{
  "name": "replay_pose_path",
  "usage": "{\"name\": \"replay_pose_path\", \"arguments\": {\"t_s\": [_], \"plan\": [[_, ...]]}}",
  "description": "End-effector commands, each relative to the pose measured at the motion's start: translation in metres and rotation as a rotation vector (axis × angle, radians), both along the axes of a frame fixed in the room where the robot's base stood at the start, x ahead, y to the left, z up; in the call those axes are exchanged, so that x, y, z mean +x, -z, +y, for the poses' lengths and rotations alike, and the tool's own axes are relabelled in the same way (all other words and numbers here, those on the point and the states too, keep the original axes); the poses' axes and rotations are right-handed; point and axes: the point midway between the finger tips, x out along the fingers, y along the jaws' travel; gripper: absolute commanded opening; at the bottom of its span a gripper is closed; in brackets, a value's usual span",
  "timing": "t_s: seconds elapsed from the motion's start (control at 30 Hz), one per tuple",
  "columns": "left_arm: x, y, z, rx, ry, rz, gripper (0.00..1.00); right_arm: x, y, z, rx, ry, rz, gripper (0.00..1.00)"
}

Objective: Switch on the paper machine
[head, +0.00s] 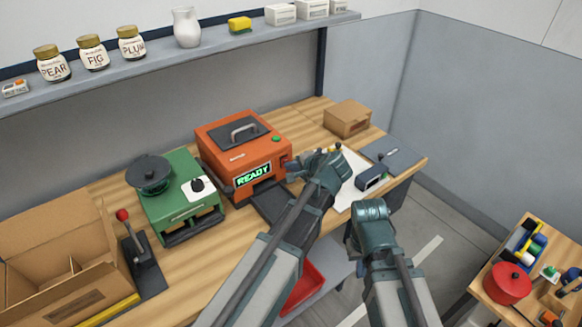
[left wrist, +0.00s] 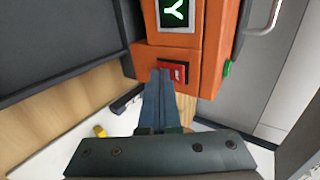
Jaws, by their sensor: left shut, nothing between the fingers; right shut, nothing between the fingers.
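The orange machine (head: 243,150) stands on the wooden bench with a lit green READY display (head: 253,175), a dark lid with a handle and a green button (head: 276,139). In the left wrist view a red switch (left wrist: 178,72) sits on its orange front (left wrist: 205,60), below the lit display (left wrist: 174,12). My left gripper (head: 300,168) is at the machine's right front corner. Its fingers (left wrist: 161,72) are shut and empty, with their tips at the switch's left part; contact cannot be told. My right gripper (head: 368,210) is shut and empty at the bench's front edge.
A green machine (head: 180,197) stands left of the orange one, with a red-knobbed lever (head: 140,245) and open cardboard box (head: 55,265) further left. A white sheet (head: 346,192), dark block (head: 371,180) and small carton (head: 347,119) lie right. A shelf (head: 200,47) runs above.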

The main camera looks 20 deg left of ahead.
Motion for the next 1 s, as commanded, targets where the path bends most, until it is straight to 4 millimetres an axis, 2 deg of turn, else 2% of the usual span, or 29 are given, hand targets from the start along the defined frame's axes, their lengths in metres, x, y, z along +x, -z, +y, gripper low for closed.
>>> {"name": "replay_pose_path", "arguments": {"t_s": [0.27, 0.67, 1.0], "plan": [[0.001, 0.0, 0.002, 0.0, -0.001, 0.0, 0.0, 0.0, 0.0, 0.0, 0.0, 0.0, 0.0, 0.0], [0.002, -0.017, 0.003, 0.004, -0.002, -0.002, 0.0, 0.0, -0.016, 0.0, 0.0, 0.0, 0.0, 0.0], [0.002, -0.016, 0.003, 0.003, -0.002, -0.001, 0.0, 0.0, -0.015, 0.0, 0.0, 0.0, 0.0, 0.0]]}}
